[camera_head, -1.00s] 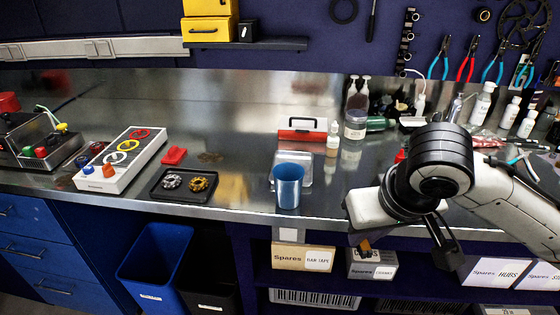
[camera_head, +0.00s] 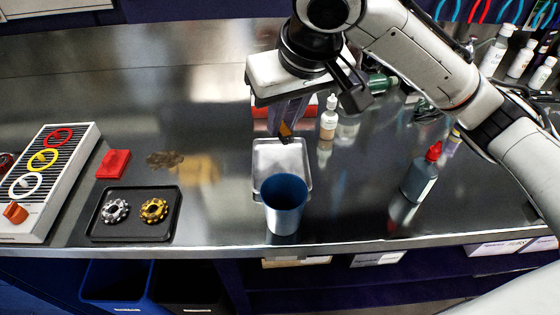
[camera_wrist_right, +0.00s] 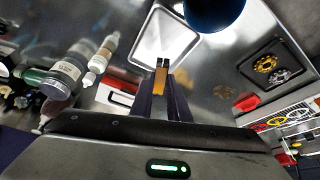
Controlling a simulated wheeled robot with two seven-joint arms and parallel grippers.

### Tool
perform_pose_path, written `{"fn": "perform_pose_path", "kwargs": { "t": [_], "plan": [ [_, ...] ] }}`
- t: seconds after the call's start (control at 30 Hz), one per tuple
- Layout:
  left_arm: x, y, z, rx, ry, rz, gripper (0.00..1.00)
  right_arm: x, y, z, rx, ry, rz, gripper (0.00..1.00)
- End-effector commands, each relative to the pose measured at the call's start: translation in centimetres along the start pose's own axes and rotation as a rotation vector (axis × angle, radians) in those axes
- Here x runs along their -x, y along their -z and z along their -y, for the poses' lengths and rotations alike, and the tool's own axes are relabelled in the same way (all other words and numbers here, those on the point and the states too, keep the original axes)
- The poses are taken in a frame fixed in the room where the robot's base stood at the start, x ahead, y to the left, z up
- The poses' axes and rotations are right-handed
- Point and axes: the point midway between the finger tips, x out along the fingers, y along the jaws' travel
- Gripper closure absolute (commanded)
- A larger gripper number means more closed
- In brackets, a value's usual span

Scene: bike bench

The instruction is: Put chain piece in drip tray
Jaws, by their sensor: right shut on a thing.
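My right gripper (camera_head: 287,124) points down above the far end of a shallow silver tray (camera_head: 303,178), likely the drip tray. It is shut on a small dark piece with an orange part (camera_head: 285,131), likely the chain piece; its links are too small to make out. In the right wrist view the orange part shows between my right gripper's fingers (camera_wrist_right: 166,100), with the silver tray (camera_wrist_right: 192,22) just beyond. The piece appears apart from the tray. My left gripper is not in view.
A blue cup (camera_head: 285,208) stands at the tray's near end and hides part of it. A dropper bottle (camera_head: 329,118) and a red-capped bottle (camera_head: 420,178) stand to the right. A black tray (camera_head: 134,229) with two cogs lies left, beside a red block (camera_head: 113,163).

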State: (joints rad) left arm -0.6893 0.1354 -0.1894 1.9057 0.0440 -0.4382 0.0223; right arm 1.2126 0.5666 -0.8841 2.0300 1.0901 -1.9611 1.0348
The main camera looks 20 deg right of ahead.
Motion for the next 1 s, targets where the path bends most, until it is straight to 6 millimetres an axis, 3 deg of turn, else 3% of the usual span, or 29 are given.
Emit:
{"fn": "perform_pose_path", "kwargs": {
  "t": [0.2,0.6,1.0],
  "plan": [
    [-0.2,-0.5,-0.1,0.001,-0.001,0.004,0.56,-3.9,-1.7,-0.1,0.001,-0.003,0.006,1.00],
    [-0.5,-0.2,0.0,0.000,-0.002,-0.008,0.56,-7.8,-3.4,-0.1,0.000,-0.002,0.005,1.00],
    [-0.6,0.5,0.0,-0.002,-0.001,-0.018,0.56,-8.5,-3.6,0.0,0.001,0.000,0.002,1.00]
  ]
}}
